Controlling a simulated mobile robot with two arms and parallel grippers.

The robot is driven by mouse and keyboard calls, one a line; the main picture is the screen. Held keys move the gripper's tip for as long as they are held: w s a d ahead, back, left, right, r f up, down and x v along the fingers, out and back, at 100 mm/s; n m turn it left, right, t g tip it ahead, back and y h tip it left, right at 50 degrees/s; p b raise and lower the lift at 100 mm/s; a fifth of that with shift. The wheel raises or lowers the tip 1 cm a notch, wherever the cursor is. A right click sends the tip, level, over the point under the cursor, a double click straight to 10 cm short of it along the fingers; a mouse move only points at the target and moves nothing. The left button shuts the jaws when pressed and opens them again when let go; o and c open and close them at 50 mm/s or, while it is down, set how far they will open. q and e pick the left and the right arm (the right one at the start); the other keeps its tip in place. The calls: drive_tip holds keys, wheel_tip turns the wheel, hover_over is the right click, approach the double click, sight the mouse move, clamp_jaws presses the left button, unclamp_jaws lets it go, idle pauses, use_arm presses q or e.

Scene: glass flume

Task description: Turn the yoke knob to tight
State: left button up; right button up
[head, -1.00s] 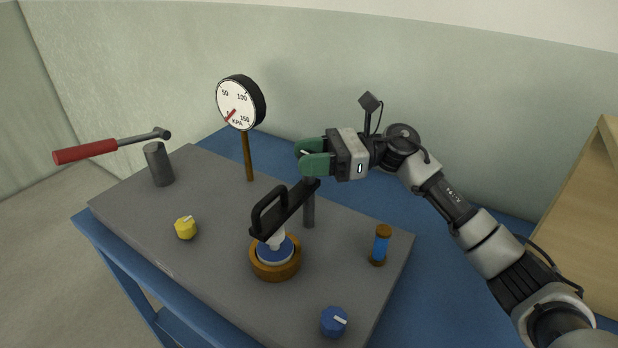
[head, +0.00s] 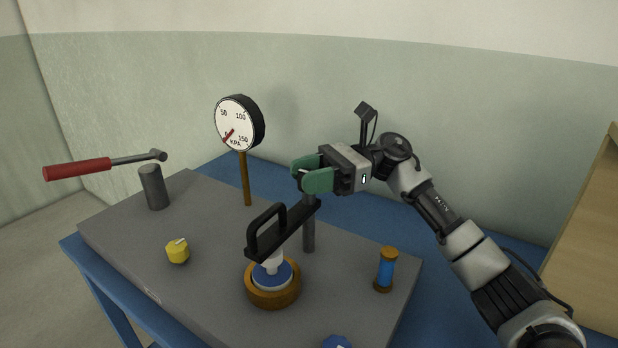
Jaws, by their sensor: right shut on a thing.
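My right gripper (head: 308,177), with green fingers, is at the top of the grey post (head: 308,236), shut on what seems to be the yoke knob. The fingers hide most of that knob, so I cannot read its setting. The black yoke (head: 285,232) with its loop handle reaches from the post to the lower left. Its free end lies over a white piece on a blue disc in a round wooden ring (head: 272,297). My left gripper is not in view.
A yellow knob (head: 178,253), a blue knob (head: 337,342) cut by the bottom edge, and a blue cylinder with brown ends (head: 386,270) are on the grey bench top (head: 215,270). A pressure gauge (head: 238,123) and a red-handled lever (head: 80,169) stand behind and left.

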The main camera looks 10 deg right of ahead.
idle(0.3)
drive_tip(key=o, duration=0.9)
drive_tip(key=shift+w+d, duration=0.1)
drive_tip(key=shift+d, duration=0.2)
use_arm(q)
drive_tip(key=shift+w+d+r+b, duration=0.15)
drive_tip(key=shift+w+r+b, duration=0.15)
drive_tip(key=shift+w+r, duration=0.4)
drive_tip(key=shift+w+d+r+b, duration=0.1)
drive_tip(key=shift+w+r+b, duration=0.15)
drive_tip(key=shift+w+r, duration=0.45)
use_arm(e)
drive_tip(key=v, duration=1)
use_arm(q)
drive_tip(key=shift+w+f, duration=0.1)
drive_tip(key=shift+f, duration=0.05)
